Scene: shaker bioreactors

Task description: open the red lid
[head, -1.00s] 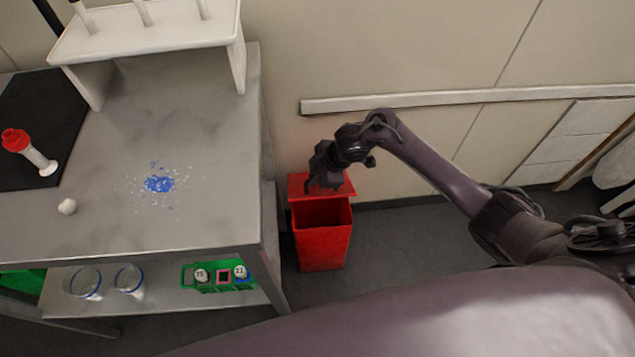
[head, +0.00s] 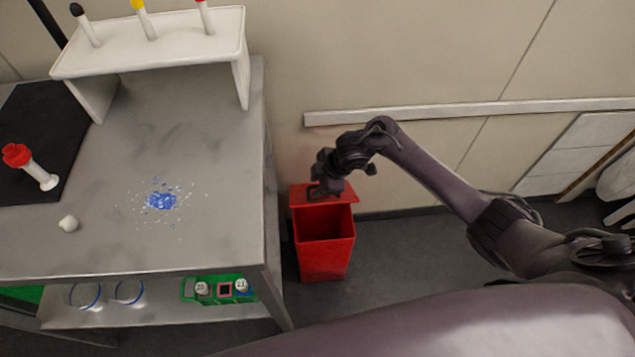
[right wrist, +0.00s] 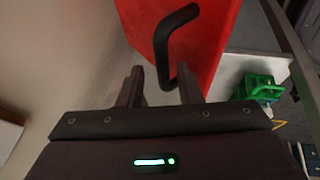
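The red bin (head: 324,257) stands on the floor beside the bench, its dark opening showing. Its red lid (head: 347,197) is raised at the back of the opening, toward the wall. My right gripper (head: 318,190) is at the lid's left part and hides some of it. In the right wrist view, the red lid (right wrist: 207,38) carries a bent black handle (right wrist: 160,45). The open fingers (right wrist: 162,88) stand on either side of the handle's lower end; contact is not clear. My left gripper is not in view.
The grey bench (head: 200,120) stands left of the bin, holding blue-white spilled bits (head: 161,200), a red-capped tube (head: 30,167) and a white tube rack (head: 150,42). A wall rail (head: 450,110) runs behind. Floor right of the bin is clear.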

